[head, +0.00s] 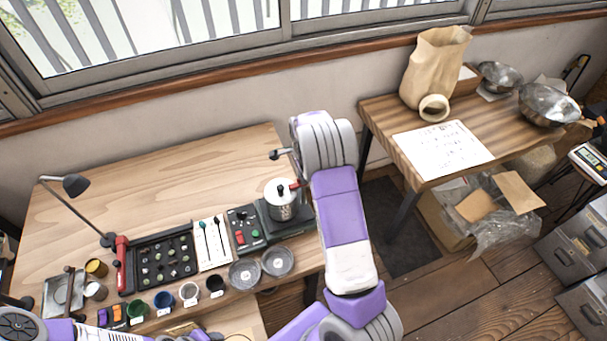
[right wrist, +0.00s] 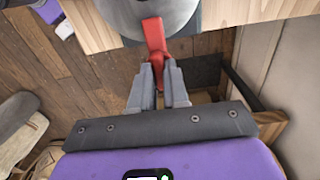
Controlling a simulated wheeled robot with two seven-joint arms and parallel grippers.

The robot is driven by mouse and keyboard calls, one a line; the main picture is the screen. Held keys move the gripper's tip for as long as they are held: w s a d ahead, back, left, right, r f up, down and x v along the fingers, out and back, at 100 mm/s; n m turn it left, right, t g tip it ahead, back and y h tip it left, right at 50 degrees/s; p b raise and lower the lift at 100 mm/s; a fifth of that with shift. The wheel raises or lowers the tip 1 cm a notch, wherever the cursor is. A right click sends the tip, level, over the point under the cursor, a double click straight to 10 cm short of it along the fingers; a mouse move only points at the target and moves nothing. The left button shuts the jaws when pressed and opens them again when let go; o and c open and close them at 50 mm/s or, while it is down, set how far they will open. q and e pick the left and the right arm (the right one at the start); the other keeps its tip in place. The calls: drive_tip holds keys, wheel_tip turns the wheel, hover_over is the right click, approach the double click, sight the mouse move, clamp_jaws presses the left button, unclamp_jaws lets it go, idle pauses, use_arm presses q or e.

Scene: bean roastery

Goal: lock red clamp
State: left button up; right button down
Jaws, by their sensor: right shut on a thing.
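The red clamp shows as a red lever (head: 294,186) at the right side of a silver pot (head: 281,204) with a light lid. In the right wrist view the red clamp (right wrist: 153,34) runs down from a grey round body (right wrist: 155,12) to between my fingers. My right gripper (right wrist: 158,78) is shut on its lower end. In the head view my right arm hides the right fingers. Only parts of my left arm show at the lower left; its gripper is not in view.
The pot stands on a dark base by a button panel (head: 246,230). Two grey dishes (head: 277,261), several cups, a black sample tray (head: 163,262) and a lamp (head: 75,185) share the workbench. Its back is clear. A side table (head: 385,108) stands to the right.

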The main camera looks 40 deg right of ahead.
idle(0.3)
drive_tip(key=c, duration=1.1)
unclamp_jaws()
wheel_tip(320, 180, up, 8)
drive_tip(key=shift+f, duration=0.2)
